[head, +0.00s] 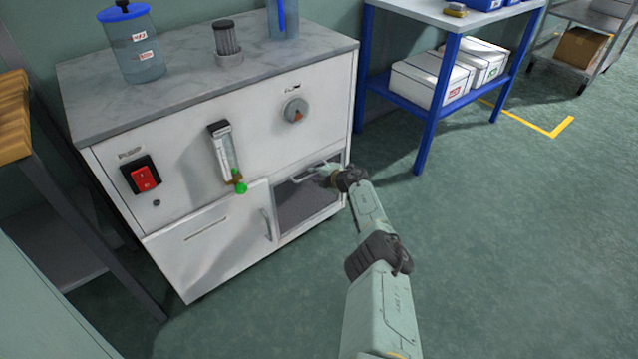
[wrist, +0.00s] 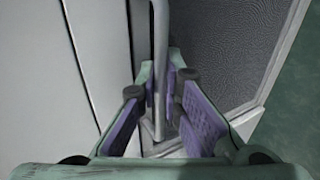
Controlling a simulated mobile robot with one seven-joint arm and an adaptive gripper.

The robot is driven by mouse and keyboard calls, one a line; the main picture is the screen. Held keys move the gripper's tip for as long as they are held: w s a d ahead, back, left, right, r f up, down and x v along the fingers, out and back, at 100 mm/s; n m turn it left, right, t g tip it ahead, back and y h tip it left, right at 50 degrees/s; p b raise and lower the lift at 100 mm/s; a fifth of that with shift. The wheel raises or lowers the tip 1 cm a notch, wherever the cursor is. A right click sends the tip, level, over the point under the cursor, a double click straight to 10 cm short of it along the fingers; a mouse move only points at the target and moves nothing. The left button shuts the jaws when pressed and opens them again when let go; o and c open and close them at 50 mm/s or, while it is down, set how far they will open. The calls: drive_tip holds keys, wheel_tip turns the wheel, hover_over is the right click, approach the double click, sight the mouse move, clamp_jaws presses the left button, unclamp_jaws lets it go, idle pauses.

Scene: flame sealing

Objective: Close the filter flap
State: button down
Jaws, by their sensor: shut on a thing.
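The filter opening (head: 305,198) is at the lower right of the white cabinet's front, with grey mesh inside. The mesh (wrist: 228,45) also shows at the right of the wrist view. My gripper (head: 322,175) is at the upper part of this opening. A pale bar handle (head: 303,178) reaches left from it. In the wrist view, my gripper (wrist: 163,98) has its purple-padded fingers shut around the bar handle (wrist: 160,45). The handle seems to belong to the filter flap. The flap's panel and angle are hard to make out, and my gripper hides part of them.
A white door (head: 210,240) with its own handle (head: 267,224) is left of the opening. Above are a flow meter (head: 225,155), a red switch (head: 145,178) and a dial (head: 295,109). A blue-legged table (head: 432,110) stands at right. The floor (head: 500,250) right of my arm is clear.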

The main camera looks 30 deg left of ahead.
drive_tip(key=shift+w+a+r, duration=0.1)
drive_tip(key=shift+a+r, duration=0.05)
drive_tip(key=shift+r, duration=0.05)
drive_tip(key=c, duration=2)
unclamp_jaws()
drive_tip(key=shift+a, duration=0.15)
drive_tip(key=shift+f, duration=0.15)
